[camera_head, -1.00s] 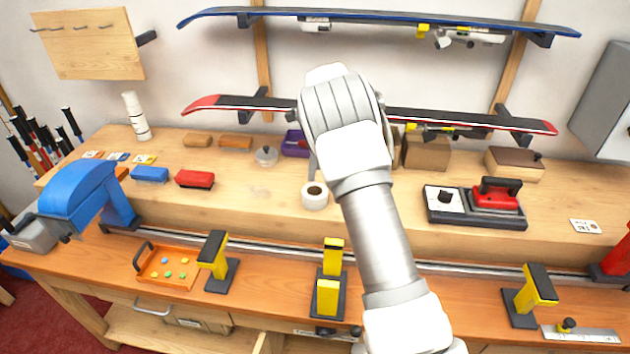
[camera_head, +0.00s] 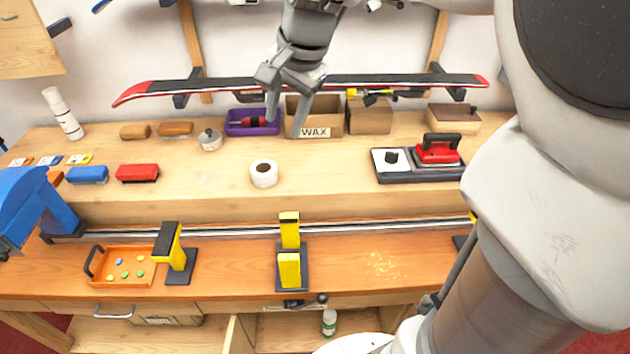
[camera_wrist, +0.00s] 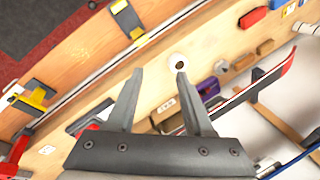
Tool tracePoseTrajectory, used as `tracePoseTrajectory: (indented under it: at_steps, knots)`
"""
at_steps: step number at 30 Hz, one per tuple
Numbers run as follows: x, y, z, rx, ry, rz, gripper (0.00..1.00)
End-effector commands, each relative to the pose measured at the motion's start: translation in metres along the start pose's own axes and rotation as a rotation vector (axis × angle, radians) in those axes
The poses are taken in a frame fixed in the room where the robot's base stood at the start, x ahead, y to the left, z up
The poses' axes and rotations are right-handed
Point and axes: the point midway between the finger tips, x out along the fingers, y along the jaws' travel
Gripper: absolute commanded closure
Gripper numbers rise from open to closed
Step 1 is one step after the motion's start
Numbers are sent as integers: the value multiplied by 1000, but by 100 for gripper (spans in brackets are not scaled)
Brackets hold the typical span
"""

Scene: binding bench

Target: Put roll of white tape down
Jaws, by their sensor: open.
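My gripper (camera_head: 287,118) is open and empty, raised above the back of the shelf, behind and above the tape in the head view. Its two fingers are spread wide in the wrist view (camera_wrist: 158,72), with nothing between them. The gripper is apart from the tape.
Behind stand a purple bin (camera_head: 240,128), a WAX box (camera_head: 325,120) and a wall-held ski (camera_head: 390,81). A waxing iron on its base (camera_head: 417,165) is to the right. A lidded pot (camera_head: 210,140) and brushes (camera_head: 137,173) are left. Yellow vise posts (camera_head: 289,250) stand in front. Shelf around the tape is clear.

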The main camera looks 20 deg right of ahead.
Motion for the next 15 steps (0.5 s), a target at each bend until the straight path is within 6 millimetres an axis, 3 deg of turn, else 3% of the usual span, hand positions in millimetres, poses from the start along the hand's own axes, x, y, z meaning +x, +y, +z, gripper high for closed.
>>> tracePoseTrajectory:
  at_steps: [6, 15]
  knots:
    - [-31, 52, 47, -361, 78, -26, 48]
    - [-37, 121, 96, -812, 201, 11, 48]
